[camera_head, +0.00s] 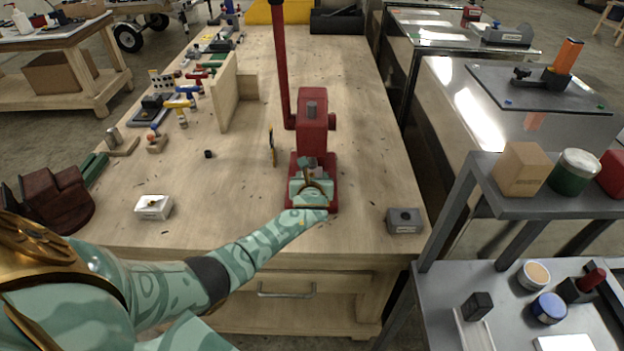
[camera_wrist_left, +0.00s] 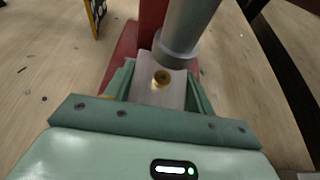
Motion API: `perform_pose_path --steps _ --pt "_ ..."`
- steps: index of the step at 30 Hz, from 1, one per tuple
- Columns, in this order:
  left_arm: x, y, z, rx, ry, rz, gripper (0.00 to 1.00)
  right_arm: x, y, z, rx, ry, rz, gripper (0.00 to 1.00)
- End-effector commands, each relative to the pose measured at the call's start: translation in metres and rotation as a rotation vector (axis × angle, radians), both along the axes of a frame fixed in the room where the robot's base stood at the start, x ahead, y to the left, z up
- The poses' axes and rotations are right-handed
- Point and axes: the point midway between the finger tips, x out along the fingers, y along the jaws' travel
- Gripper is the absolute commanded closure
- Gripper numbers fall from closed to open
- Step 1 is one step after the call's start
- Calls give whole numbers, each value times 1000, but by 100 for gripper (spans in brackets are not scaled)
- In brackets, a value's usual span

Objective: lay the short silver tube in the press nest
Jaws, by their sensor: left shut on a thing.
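The red press (camera_head: 312,135) stands on the wooden bench, its long lever pointing up. My left gripper (camera_head: 308,172) is at the front foot of the press, below its head. In the left wrist view its green fingers (camera_wrist_left: 160,88) flank a pale silver piece (camera_wrist_left: 148,96), which I take for the short silver tube; its full shape is hidden. A round brass-coloured spot (camera_wrist_left: 161,78) shows on it. The grey cylindrical ram (camera_wrist_left: 187,30) hangs close above. The nest is mostly hidden behind my fingers, so I cannot tell whether the piece touches it. My right gripper is out of view.
A white box (camera_head: 153,207) lies at the bench's left front and a grey block (camera_head: 404,220) at its right front. A yellow-black item (camera_head: 272,146) stands just left of the press. Tools (camera_head: 180,105) line the left edge by an upright wooden board (camera_head: 228,92). Clear bench lies right of the press.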

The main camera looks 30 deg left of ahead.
Motion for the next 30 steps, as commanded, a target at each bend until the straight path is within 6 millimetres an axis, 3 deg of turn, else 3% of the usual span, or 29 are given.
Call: perform_pose_path --steps 1,2,4,5,17,30 --pt "0 0 1 1 -1 0 72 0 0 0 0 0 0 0" --pt "0 0 1 1 -1 0 43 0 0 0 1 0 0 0" --pt "0 0 1 1 -1 0 23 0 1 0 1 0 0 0" --pt "0 0 0 1 -1 0 20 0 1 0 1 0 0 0" --pt "-10 -6 6 0 1 0 20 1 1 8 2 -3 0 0" --pt "-97 -60 49 -2 0 -1 20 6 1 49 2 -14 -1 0"
